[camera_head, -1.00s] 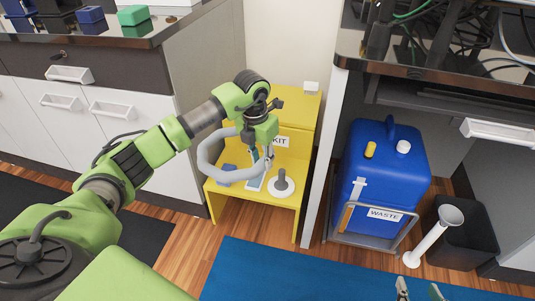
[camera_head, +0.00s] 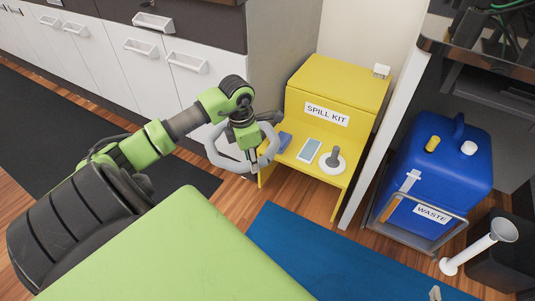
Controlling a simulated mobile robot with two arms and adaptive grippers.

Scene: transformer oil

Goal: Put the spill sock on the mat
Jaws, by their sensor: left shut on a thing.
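The spill sock (camera_head: 214,151) is a light grey curved tube, bent into a loop. My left gripper (camera_head: 251,158) is shut on it and holds it in the air, just left of the yellow spill kit stand. The blue mat (camera_head: 300,250) lies flat on the wood floor, below and to the right of the sock; nothing lies on its visible part. My green arm covers part of it. Only a fingertip of my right gripper (camera_head: 435,294) shows at the bottom edge, so its opening is hidden.
The spill kit stand (camera_head: 300,85) holds a blue item (camera_head: 285,142), a pale flat item (camera_head: 310,150) and a white-based round tool (camera_head: 332,161). A blue waste container (camera_head: 450,165) and a white funnel tube (camera_head: 480,247) stand right. A dark mat (camera_head: 40,115) lies left.

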